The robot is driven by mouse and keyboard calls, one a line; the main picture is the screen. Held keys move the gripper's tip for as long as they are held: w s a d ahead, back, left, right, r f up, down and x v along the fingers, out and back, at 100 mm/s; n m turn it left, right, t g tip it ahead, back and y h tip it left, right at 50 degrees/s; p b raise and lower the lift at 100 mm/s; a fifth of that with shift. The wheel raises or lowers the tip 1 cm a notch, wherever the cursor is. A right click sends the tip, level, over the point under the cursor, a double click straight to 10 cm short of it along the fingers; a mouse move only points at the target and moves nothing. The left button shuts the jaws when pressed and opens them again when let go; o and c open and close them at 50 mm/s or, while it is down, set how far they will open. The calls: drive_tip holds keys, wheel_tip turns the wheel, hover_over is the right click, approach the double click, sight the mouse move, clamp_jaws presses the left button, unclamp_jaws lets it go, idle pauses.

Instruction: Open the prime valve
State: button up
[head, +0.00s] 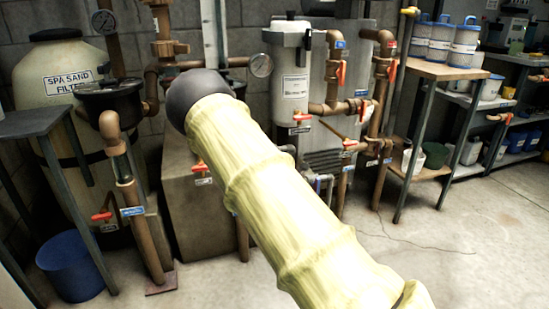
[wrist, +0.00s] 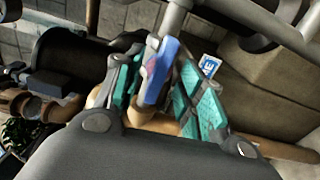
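In the wrist view, my gripper (wrist: 165,85) has its two teal-padded fingers apart. A blue lever-like piece (wrist: 158,72) with a pinkish patch stands between them, closer to the left finger; it looks like a valve handle. I cannot tell whether either pad touches it. A copper pipe (wrist: 150,118) runs behind the fingers. A small blue and white tag (wrist: 208,65) ending in an "E" shows just beyond the right finger; the rest is hidden. In the head view, my yellow-sleeved arm hides the gripper and this spot.
In the head view, red-handled valves with blue tags sit on copper pipes, one at left (head: 102,216), others at right (head: 341,72). A spa sand filter (head: 70,62), dark table (head: 30,122) and blue bucket (head: 72,265) stand left. A wooden shelf (head: 440,70) stands right; open floor lies front right.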

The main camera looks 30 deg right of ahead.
drive_tip(key=p+v, duration=0.1)
drive_tip(key=v, duration=0.6)
drive_tip(key=shift+p, duration=0.35)
idle(1.1)
